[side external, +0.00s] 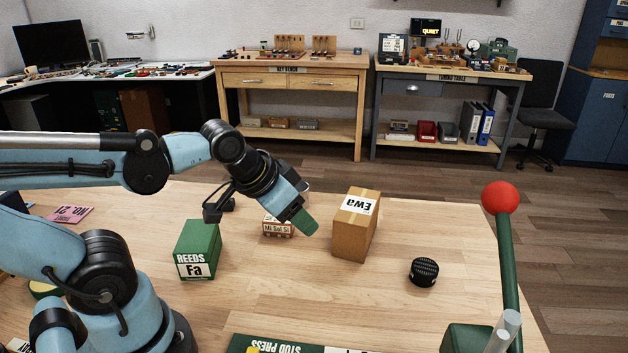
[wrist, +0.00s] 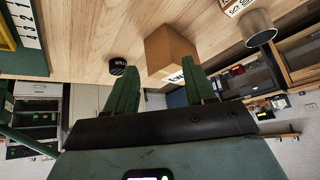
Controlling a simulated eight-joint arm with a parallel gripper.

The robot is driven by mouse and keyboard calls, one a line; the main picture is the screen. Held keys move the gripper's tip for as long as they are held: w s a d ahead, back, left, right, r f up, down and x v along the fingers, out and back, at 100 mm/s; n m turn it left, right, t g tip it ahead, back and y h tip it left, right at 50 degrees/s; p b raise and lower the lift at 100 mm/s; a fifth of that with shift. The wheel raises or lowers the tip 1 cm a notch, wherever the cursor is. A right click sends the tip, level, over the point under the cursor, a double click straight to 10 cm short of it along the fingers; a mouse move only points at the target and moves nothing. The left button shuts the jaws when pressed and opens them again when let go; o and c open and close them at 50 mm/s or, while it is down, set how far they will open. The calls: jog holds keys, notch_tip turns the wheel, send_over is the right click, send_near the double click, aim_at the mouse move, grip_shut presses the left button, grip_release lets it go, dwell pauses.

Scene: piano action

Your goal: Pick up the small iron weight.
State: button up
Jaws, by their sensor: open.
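The small iron weight (side external: 424,272) looks like a short black ribbed cylinder. It stands on the wooden table, right of and nearer than the cardboard box. In the wrist view the weight (wrist: 117,66) shows at upper left, beyond the left fingertip and apart from it. My gripper (side external: 305,222) hangs above the table, left of the cardboard box and well away from the weight. In the wrist view its two green fingers (wrist: 162,72) are spread with nothing held between them.
A cardboard box (side external: 350,230) marked "Ewa" stands between my gripper and the weight. A green "REEDS Fa" box (side external: 198,250) and a "Mi Sol Si" box (side external: 278,229) stand left. A green lever with a red ball (side external: 500,198) rises at right. A metal cup (wrist: 259,27) shows in the wrist view.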

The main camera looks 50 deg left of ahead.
jog(key=w+a+f+m+g+y, duration=0.1)
jog(key=w+a+m+g+y, duration=0.25)
jog(key=a, duration=0.25)
jog(key=w+a+m+g+y, duration=0.3)
jog(key=a+m, duration=0.1)
jog(key=a, duration=0.3)
jog(key=a+f+m+g+y, duration=0.1)
jog(key=a+f+g, duration=0.1)
jog(key=a+f+m+g+y, duration=0.1)
jog(key=a+f+g+y, duration=0.1)
jog(key=a+g, duration=0.1)
jog(key=a+f+m+g+y, duration=0.1)
jog(key=a+f+g, duration=0.1)
jog(key=a+f, duration=0.1)
jog(key=shift+w+m+g, duration=0.15)
jog(key=shift+m+g, duration=0.1)
jog(key=shift+a+f, duration=0.1)
jog(key=shift+a, duration=0.1)
jog(key=shift+y, duration=0.25)
jog(key=x, duration=0.6)
jog(key=shift+s, duration=0.2)
jog(key=shift+r+x, duration=0.15)
jog(key=shift+x, duration=1.2)
jog(key=shift+r+x, duration=0.1)
jog(key=shift+x, duration=1.3)
grip_shut()
